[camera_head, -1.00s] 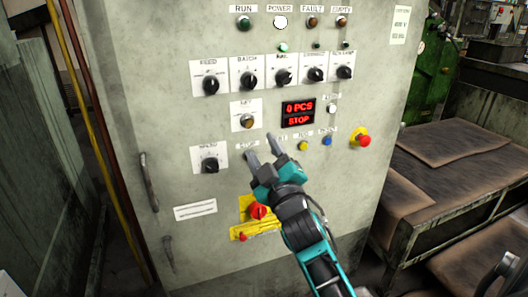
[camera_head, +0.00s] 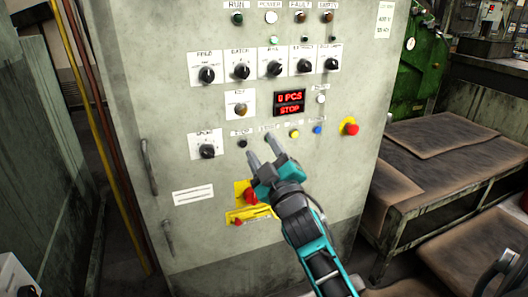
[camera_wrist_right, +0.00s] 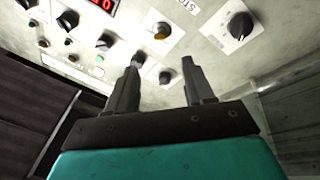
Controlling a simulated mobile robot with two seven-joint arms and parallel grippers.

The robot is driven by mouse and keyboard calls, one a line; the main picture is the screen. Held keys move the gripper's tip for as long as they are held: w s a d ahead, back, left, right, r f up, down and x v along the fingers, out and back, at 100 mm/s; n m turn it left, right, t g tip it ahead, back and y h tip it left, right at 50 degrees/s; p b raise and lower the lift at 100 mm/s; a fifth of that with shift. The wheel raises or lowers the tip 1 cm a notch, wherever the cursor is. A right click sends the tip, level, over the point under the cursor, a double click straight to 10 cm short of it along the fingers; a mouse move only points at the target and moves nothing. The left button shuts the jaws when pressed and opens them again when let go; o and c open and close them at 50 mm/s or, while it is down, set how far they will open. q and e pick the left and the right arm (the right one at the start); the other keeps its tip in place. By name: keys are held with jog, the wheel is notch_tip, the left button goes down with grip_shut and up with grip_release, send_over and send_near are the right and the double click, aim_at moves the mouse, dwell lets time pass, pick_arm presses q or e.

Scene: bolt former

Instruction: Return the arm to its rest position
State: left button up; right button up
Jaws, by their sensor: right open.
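My right gripper (camera_head: 262,146) is in front of the grey control cabinet (camera_head: 240,245) in the head view, fingers pointing up at the lower button row. It is open, with nothing between the fingers. My right gripper also shows in the right wrist view (camera_wrist_right: 160,66), fingers apart, below the knobs and buttons. I cannot tell whether a fingertip touches the panel. A black button (camera_head: 243,143) is just left of the fingers. The red display (camera_head: 289,102) reads "0 PCS STOP". My left gripper is not in view.
A red emergency button (camera_head: 349,127) is right of the display. A red rotary switch (camera_head: 250,196) on a yellow plate is close beside my right gripper. A table (camera_head: 445,190) with brown sheets stands to the right. A yellow pipe (camera_head: 98,140) runs along the left.

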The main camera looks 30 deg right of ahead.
pick_arm(q)
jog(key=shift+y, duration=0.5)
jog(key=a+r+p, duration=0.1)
jog(key=p, duration=0.2)
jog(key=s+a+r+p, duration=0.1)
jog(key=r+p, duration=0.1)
jog(key=p, duration=0.1)
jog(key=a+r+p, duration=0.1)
jog(key=p, duration=0.2)
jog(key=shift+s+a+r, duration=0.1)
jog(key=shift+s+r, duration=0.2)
pick_arm(e)
jog(key=s+a+f+m+g+y, duration=0.2)
jog(key=s+a+f+g, duration=0.3)
jog(key=s+f, duration=0.5)
jog(key=s+a+f+m+g+y, duration=0.2)
jog(key=s+a+f+g+y, duration=0.2)
jog(key=s+a+f, duration=0.5)
notch_tip(320, 180, down, 2)
jog(key=shift+s+f+g+y, duration=0.3)
jog(key=shift+s+g, duration=0.2)
jog(key=shift+s, duration=0.25)
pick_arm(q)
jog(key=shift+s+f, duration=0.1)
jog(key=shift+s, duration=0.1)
pick_arm(e)
jog(key=shift+a+r, duration=0.1)
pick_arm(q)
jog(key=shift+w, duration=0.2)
